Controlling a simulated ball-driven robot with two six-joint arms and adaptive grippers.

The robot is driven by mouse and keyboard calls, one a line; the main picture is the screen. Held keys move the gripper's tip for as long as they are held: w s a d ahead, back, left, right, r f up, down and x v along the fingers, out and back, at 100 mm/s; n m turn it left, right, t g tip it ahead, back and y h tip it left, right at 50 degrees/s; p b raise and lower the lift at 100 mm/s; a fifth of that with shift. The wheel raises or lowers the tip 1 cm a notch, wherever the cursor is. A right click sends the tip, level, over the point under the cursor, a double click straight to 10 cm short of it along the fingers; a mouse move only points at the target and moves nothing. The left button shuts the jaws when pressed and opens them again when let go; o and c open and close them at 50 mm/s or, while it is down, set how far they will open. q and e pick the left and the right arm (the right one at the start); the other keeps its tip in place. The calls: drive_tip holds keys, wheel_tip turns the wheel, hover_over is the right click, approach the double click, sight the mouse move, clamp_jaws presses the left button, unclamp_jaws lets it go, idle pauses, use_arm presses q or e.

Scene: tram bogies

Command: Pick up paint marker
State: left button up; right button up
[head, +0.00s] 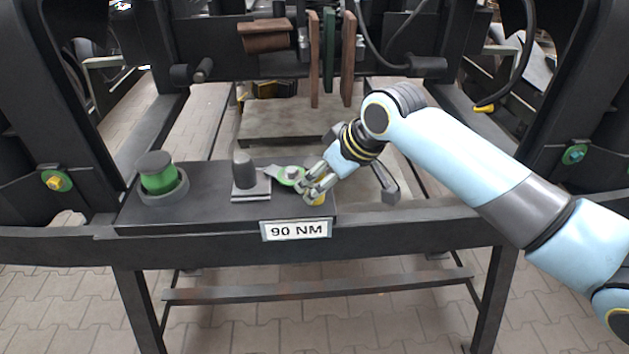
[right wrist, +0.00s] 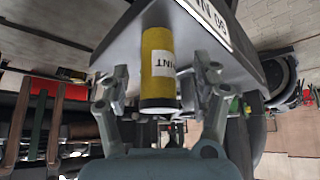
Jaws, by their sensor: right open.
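The paint marker (right wrist: 158,52) is a yellow cylinder with a white label, partly readable as "NT", and a dark end facing my wrist. In the right wrist view it lies between the two open fingers of my right gripper (right wrist: 158,88), with visible gaps on both sides. In the head view my right gripper (head: 314,187) is at the right front of the black shelf, and only a little of the yellow marker (head: 319,199) shows beside the fingers. The fingers hide the rest. My left gripper is in neither view.
The black shelf (head: 205,208) bears a green, dark-capped container (head: 158,178), a grey post on a block (head: 245,176) and a green round part (head: 288,174). Brown and green plates (head: 330,55) hang behind.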

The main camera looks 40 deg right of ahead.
sight(315, 185)
drive_tip(key=x, duration=0.4)
drive_tip(key=shift+d, duration=0.1)
drive_tip(key=shift+c, duration=1.1)
drive_tip(key=shift+r, duration=0.1)
drive_tip(key=c, duration=1.1)
